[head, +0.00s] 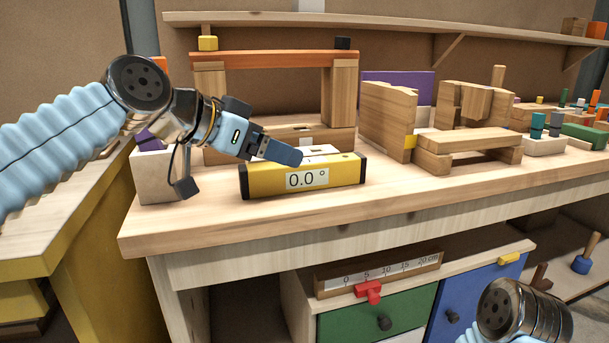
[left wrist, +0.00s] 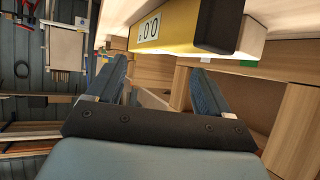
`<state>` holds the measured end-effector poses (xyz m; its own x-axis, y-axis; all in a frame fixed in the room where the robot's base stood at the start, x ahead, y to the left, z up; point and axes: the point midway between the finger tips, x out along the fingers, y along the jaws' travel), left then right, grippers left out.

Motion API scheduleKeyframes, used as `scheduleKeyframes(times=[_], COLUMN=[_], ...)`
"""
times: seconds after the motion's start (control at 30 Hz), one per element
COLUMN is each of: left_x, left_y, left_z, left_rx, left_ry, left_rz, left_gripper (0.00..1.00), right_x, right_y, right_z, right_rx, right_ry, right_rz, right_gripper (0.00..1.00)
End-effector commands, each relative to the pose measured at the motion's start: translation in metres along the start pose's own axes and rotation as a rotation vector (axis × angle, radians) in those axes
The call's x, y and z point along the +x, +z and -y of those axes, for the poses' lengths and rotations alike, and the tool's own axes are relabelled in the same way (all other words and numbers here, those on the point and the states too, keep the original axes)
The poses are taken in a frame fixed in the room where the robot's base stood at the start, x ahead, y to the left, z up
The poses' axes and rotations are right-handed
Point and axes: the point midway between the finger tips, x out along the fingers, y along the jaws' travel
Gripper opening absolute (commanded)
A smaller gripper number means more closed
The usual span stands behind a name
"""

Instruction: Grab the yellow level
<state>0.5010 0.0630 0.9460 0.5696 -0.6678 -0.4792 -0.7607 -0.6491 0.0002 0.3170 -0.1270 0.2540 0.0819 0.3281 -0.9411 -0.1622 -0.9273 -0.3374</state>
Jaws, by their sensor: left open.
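The yellow level (head: 345,173) lies on the workbench near its front left part, with black end caps and a display reading 0.0°. In the left wrist view the level (left wrist: 178,30) runs across the top, just past the fingertips. My left gripper (head: 290,153) is over the level's top, reaching in from the left. It also shows in the left wrist view (left wrist: 160,75), where its two blue fingers are apart with nothing held between them. Whether a finger touches the level I cannot tell. My right arm shows at the bottom right, its gripper outside the view.
A wooden frame with an orange top bar (head: 270,58) stands behind the level. A pale box (head: 155,177) is at its left, and wooden blocks (head: 385,118) stand to the right. The bench front (head: 420,197) is clear. Below are a green drawer (head: 350,325) and a ruler (head: 375,275).

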Motion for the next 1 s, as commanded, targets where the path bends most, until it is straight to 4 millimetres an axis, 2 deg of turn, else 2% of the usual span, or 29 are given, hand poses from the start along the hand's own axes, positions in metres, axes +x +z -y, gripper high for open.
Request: scheduleKeyframes(times=[0.37, 0.6, 1.0], left_x=[0.049, 0.052, 0.052], left_y=[0.003, 0.002, 0.003], left_z=[-0.003, -0.002, -0.002], left_rx=[0.0, 0.0, -0.001], left_ry=[0.0, -0.001, 0.0], left_rz=[0.003, 0.0, 0.002], left_gripper=[0.8, 0.79, 0.17], right_x=[0.001, 0.001, 0.001], right_y=[0.0, 0.0, 0.0], right_z=[-0.001, -0.001, -0.001], right_rx=[0.001, 0.001, 0.001], right_ry=[0.001, 0.001, 0.001], right_rz=[-0.001, -0.001, -0.001], right_gripper=[0.72, 0.72, 0.72])
